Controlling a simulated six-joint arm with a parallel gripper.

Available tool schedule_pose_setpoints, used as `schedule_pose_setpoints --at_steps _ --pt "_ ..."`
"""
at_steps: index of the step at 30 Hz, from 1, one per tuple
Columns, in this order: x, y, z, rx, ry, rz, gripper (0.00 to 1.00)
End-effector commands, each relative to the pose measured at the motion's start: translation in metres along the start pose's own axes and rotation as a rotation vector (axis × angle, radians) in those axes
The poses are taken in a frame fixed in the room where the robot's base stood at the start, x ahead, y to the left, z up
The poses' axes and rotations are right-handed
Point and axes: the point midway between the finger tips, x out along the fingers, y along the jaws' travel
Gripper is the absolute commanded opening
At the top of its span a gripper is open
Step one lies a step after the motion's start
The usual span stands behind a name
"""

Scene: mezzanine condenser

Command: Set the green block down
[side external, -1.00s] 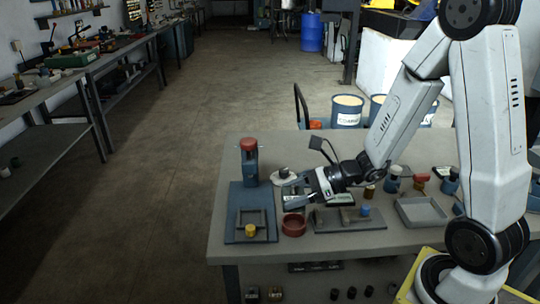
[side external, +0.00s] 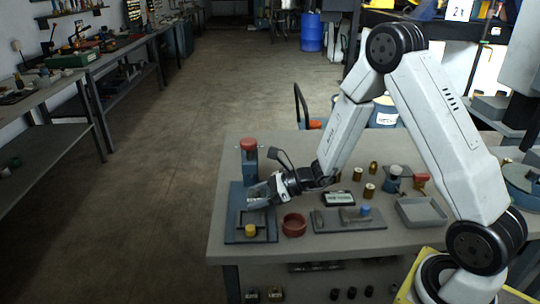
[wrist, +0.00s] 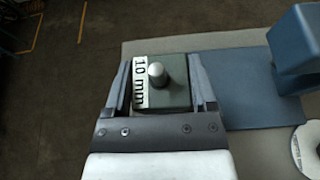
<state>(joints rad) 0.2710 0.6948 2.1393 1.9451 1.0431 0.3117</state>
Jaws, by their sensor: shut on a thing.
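My gripper (side external: 258,195) is over the blue base plate (side external: 234,206), beside the blue post with a red top (side external: 248,162). The wrist view shows my gripper (wrist: 159,78) shut on the dark green block (wrist: 176,94), with a finger at each side. The block has a silver knob on top and a white "10 mm" label. In the side view the block is too small and covered to make out. The blue plate also shows in the wrist view (wrist: 262,112), to the right of the gripper. What lies under the block is hidden.
A grey frame (side external: 268,219) and a yellow knob (side external: 250,231) are on the plate's near part. A red bowl (side external: 293,226) stands right of the plate. Further right are a small dark display (side external: 338,199), brass pieces (side external: 369,190) and an empty grey tray (side external: 421,212).

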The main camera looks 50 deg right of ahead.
Motion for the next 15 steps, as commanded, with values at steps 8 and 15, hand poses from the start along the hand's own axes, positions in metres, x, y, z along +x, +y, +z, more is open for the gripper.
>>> schedule_pose_setpoints --at_steps 8,15 --pt "0.020 -0.012 -0.015 0.000 -0.001 -0.001 0.00" --pt "0.023 -0.014 -0.016 -0.001 -0.002 -0.001 0.00"
